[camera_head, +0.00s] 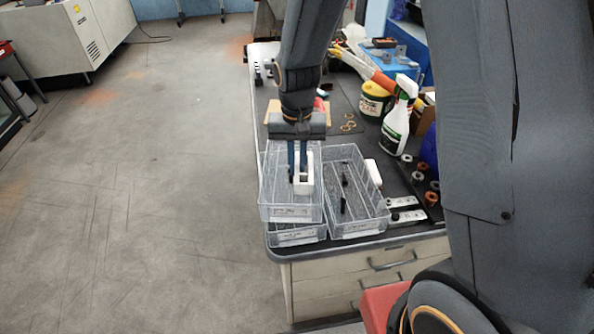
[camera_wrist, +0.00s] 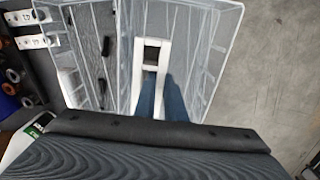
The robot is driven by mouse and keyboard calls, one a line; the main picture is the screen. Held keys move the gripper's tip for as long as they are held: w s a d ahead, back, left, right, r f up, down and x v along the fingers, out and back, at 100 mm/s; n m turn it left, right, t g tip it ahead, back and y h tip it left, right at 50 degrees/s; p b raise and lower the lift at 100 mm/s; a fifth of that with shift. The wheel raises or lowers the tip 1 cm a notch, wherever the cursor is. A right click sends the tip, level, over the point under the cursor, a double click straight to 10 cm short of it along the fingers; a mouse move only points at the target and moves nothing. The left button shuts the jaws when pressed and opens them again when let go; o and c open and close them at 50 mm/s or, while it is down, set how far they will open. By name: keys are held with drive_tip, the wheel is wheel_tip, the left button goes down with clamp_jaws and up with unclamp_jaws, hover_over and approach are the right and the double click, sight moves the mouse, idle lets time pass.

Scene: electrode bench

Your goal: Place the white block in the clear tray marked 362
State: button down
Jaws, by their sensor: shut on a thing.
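My gripper (camera_head: 297,176) points down and is shut on the white block (camera_head: 309,178), a pale upright piece with a dark opening. The block is within the outline of the left clear tray (camera_head: 290,213); whether it touches the floor is unclear. In the wrist view, the blue fingers (camera_wrist: 161,92) are at the white block (camera_wrist: 138,72), between the walls of that clear tray (camera_wrist: 222,50). The left tray sits on top of another clear tray (camera_head: 296,237). The tray labels are too small to read.
A second clear tray (camera_head: 359,226) on the right holds several dark pieces. Beyond it lie another white piece (camera_head: 373,173), labelled white plates (camera_head: 408,216) and a rack of rings. A spray bottle (camera_head: 397,120) and yellow tub stand behind. The bench's left edge is close to the stacked trays.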

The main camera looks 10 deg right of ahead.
sight(297, 168)
drive_tip(key=shift+f, duration=1.45)
drive_tip(key=c, duration=1.8)
unclamp_jaws()
drive_tip(key=shift+f, duration=0.1)
wheel_tip(297, 168, up, 12)
drive_tip(key=shift+f+b, duration=0.1)
drive_tip(key=shift+b, duration=1.05)
drive_tip(key=s+d+f, duration=0.1)
drive_tip(key=s+d, duration=0.2)
drive_tip(key=s, duration=0.1)
drive_tip(key=s+d+f+n, duration=0.1)
drive_tip(key=s+d, duration=0.2)
drive_tip(key=s, duration=0.1)
drive_tip(key=s+d+f+n+t, duration=0.1)
drive_tip(key=s+d, duration=0.3)
drive_tip(key=shift+s, duration=0.4)
drive_tip(key=shift+a, duration=0.1)
